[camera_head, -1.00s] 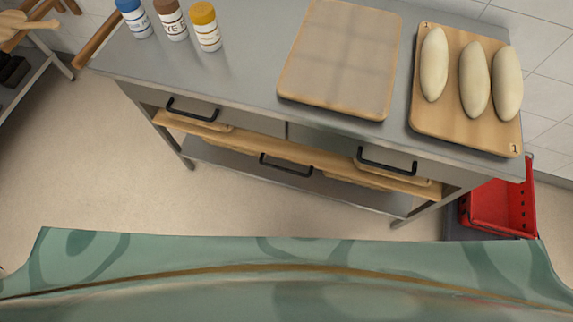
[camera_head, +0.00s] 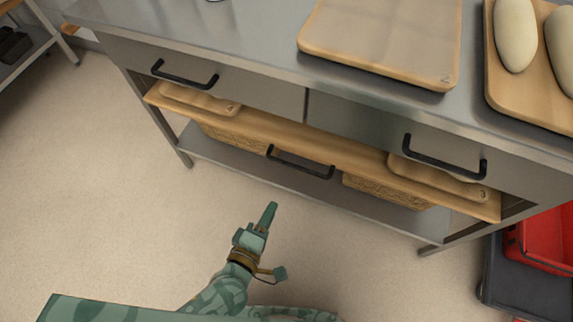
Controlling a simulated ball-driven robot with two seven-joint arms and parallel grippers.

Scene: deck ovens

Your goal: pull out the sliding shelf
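The sliding shelf (camera_head: 330,145) is a long wooden board under the worktable, with a black bar handle (camera_head: 300,163) at the middle of its front edge. It appears to sit within the table frame. My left gripper (camera_head: 270,212) is in front of and below the handle in the picture, over the floor and apart from the shelf. Its fingers point up toward the handle. They are seen nearly edge-on, so their opening is unclear. Nothing shows in its grasp. My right gripper is out of view.
Two drawers with black handles (camera_head: 184,76) (camera_head: 444,160) are above the shelf. Boards (camera_head: 200,98) lie on it, and wicker baskets (camera_head: 385,192) stand beneath. The worktop (camera_head: 250,40) holds boards and dough loaves. A red crate (camera_head: 545,240) is at right; the floor at left is clear.

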